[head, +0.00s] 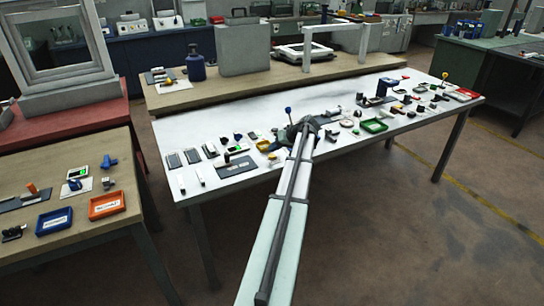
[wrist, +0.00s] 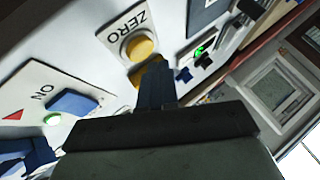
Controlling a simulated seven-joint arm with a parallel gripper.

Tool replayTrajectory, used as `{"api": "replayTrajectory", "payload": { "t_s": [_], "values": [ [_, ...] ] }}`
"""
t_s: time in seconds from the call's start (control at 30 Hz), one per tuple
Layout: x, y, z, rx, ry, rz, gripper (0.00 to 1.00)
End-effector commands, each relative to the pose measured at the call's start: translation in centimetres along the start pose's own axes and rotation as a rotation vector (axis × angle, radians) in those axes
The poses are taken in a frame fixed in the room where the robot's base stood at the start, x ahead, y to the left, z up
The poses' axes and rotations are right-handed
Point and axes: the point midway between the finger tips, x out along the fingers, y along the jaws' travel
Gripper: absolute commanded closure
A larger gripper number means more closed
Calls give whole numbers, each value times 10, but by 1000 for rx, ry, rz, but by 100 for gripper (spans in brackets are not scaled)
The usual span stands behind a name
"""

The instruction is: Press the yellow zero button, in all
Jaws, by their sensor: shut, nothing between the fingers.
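The yellow zero button (wrist: 140,48) shows in the wrist view, round and set in a ring on a pale plate marked ZERO. My gripper (wrist: 155,70) is shut and empty, and its dark fingertips lie just below the button in the picture. I cannot tell whether they touch it. Another yellow patch (wrist: 136,76) shows partly behind the fingers. In the head view my arm reaches over the white table, with my gripper end (head: 308,124) among small items. I cannot single out the zero button there.
In the wrist view, a plate marked ON bears a blue button (wrist: 72,102) and a green light (wrist: 53,119), left of my gripper. Small dark items (wrist: 203,58) lie to the right. In the head view, the white table (head: 232,120) is crowded around my gripper.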

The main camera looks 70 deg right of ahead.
Motion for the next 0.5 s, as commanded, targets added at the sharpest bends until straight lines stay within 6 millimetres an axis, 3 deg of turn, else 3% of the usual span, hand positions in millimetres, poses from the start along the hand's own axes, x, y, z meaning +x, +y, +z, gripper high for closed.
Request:
{"api": "replayTrajectory", "payload": {
  "t_s": [0.5],
  "values": [
    [6,4,4,1,-1,0,100]
  ]
}}
